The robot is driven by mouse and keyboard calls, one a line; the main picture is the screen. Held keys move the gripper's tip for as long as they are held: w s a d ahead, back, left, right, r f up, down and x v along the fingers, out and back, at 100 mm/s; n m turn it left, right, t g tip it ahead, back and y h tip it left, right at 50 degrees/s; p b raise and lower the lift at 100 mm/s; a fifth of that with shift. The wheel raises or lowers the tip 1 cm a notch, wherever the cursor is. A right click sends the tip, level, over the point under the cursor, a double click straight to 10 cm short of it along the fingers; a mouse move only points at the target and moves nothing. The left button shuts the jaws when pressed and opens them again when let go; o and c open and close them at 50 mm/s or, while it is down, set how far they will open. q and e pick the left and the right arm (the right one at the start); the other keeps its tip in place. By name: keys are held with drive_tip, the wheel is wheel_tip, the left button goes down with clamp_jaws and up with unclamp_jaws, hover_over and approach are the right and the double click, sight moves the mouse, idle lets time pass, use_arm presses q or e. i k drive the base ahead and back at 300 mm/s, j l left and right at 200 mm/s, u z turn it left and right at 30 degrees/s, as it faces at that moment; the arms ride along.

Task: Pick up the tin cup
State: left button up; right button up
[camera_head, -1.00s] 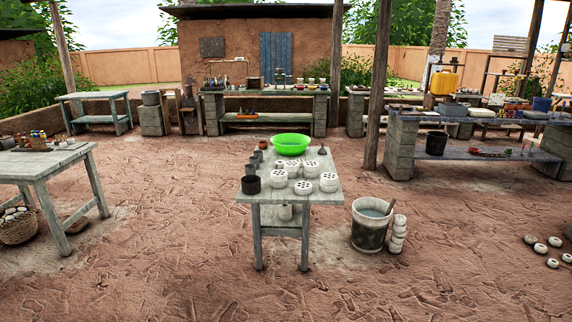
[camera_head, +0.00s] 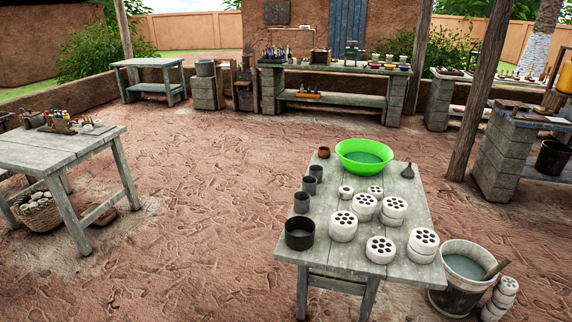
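Several dark cup-like vessels stand upright along the left edge of the central wooden table (camera_head: 345,256). The nearest is a wide black pot (camera_head: 299,240). Behind it are a grey metal-looking cup (camera_head: 301,204), a second grey cup (camera_head: 309,186) and a third grey cup (camera_head: 316,173). I cannot tell which of these is the tin cup. A small brown clay pot (camera_head: 323,153) stands at the far left corner. Neither of my grippers shows.
The central table also holds white perforated blocks (camera_head: 343,226), a green basin (camera_head: 365,154) and a dark flask (camera_head: 407,171). A water bucket (camera_head: 462,270) stands at its right. A side table (camera_head: 60,152) and a basket (camera_head: 38,213) are at left. Open ground lies between.

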sight(309, 182)
drive_tip(key=i+j+u, duration=0.15)
drive_tip(key=i+u, duration=0.2)
drive_tip(key=i, duration=0.25)
drive_tip(key=i+u, duration=0.4)
drive_tip(key=i, duration=0.2)
drive_tip(key=i+j+z, duration=1.1)
drive_tip(key=z, duration=0.25)
drive_tip(key=i+j+z, duration=0.15)
drive_tip(key=j+z, duration=0.3)
drive_tip(key=i+j+z, duration=0.1)
drive_tip(key=z, duration=0.35)
drive_tip(key=j+z, duration=0.85)
drive_tip(key=k+j+z, duration=0.1)
drive_tip(key=j+z, duration=0.35)
drive_tip(key=j, duration=0.15)
